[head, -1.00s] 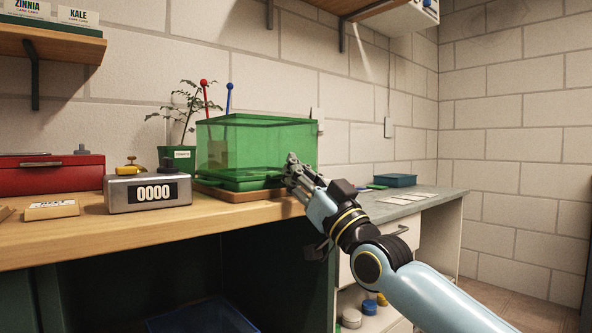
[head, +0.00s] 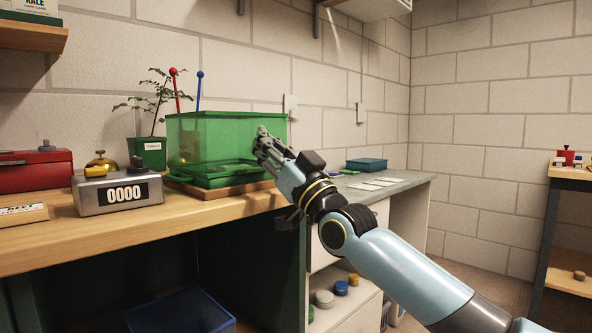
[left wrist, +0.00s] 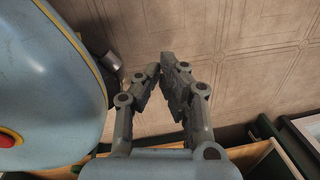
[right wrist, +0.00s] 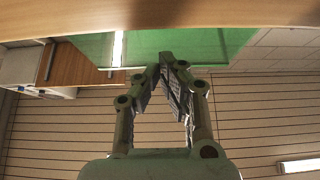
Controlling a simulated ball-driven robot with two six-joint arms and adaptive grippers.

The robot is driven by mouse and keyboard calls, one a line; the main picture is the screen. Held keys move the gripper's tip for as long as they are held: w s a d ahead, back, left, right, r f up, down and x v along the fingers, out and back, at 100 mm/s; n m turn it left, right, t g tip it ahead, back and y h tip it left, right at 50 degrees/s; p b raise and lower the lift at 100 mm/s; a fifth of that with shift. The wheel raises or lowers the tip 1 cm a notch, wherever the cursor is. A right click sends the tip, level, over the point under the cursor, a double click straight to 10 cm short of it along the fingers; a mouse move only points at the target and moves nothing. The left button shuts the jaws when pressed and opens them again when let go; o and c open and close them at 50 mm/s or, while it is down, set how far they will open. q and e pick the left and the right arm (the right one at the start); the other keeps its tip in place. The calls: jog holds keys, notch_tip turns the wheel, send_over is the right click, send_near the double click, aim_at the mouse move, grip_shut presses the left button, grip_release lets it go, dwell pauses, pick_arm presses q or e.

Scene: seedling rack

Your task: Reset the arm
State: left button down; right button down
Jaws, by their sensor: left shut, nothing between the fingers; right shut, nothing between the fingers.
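My right gripper (head: 264,138) is shut and empty in the head view. It shows in front of the right part of the green see-through box (head: 190,140), which stands on the wooden bench. I cannot tell whether it touches the box. In the right wrist view my right gripper (right wrist: 168,58) has its fingertips together, with green behind them. My left gripper (left wrist: 165,65) shows only in the left wrist view. It is shut and empty above a plain tiled floor, beside a pale blue part of my own body.
On the bench (head: 60,240) stand a grey counter reading 0000 (head: 118,192), a red box (head: 35,172) and a potted plant (head: 149,152). A blue tray (head: 367,164) sits on the grey worktop. A blue bin (head: 182,314) is below. A side table (head: 575,172) stands at far right.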

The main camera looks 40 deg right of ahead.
pick_arm(q)
jog(key=shift+s+d+r+p, duration=0.2)
jog(key=shift+d+r+p, duration=0.15)
jog(key=shift+r+p, duration=0.25)
pick_arm(e)
jog(key=f+v, duration=0.1)
jog(key=v, duration=0.9)
jog(key=shift+w, duration=0.35)
